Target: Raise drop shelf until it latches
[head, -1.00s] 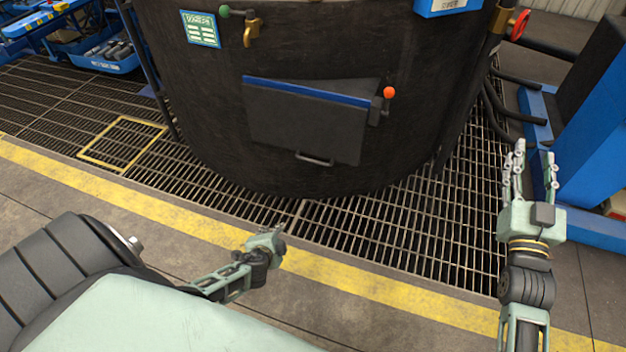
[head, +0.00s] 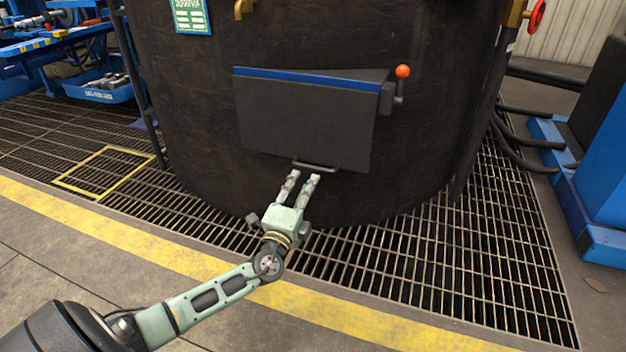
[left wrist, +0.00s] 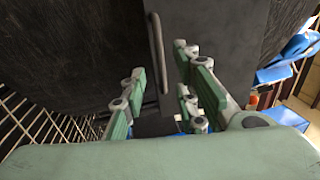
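The drop shelf (head: 305,120) is a dark panel with a blue top edge, hanging folded down on the black furnace wall. Its bar handle (head: 316,166) is at the lower edge. A lever with an orange-red knob (head: 403,71) is at the shelf's upper right. My left gripper (head: 304,174) is open, its fingertips just below the handle in the head view. In the left wrist view the handle (left wrist: 158,55) lies ahead of the spread fingers (left wrist: 160,85); I cannot tell whether they touch it. My right gripper is out of view.
The round furnace (head: 190,130) stands on a floor grating (head: 430,260) with a yellow stripe (head: 330,315) in front. Blue equipment (head: 605,190) with dark hoses stands at the right. A blue bench and bin (head: 95,88) are at the back left.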

